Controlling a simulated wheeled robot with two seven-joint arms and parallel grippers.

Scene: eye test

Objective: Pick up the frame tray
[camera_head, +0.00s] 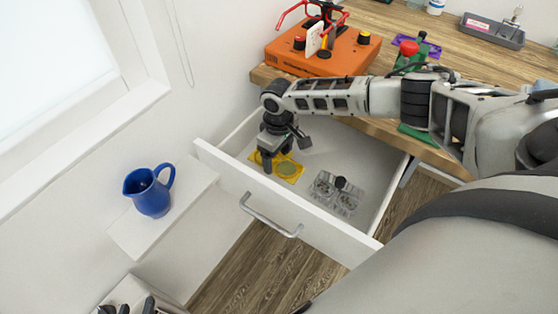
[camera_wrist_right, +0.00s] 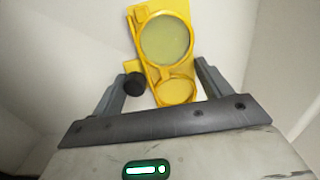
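The frame tray (camera_head: 287,168) is a flat yellow piece with a large round opening and a smaller round part. It lies inside the open white drawer (camera_head: 318,150). In the right wrist view the tray (camera_wrist_right: 177,92) lies ahead of my right gripper (camera_wrist_right: 160,88), its smaller round end between the open fingers. A dark round knob (camera_wrist_right: 133,84) shows beside the tray's left edge. In the head view my right gripper (camera_head: 285,151) reaches down into the drawer over the tray and hides part of it. I cannot tell whether the fingers touch it. My left gripper is not in view.
A clear container with a black knob (camera_head: 340,183) lies right of the tray in the drawer. The drawer front has a metal handle (camera_head: 270,216). An orange box (camera_head: 322,51) stands on the wooden worktop. A blue jug (camera_head: 150,194) stands on a white ledge at left.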

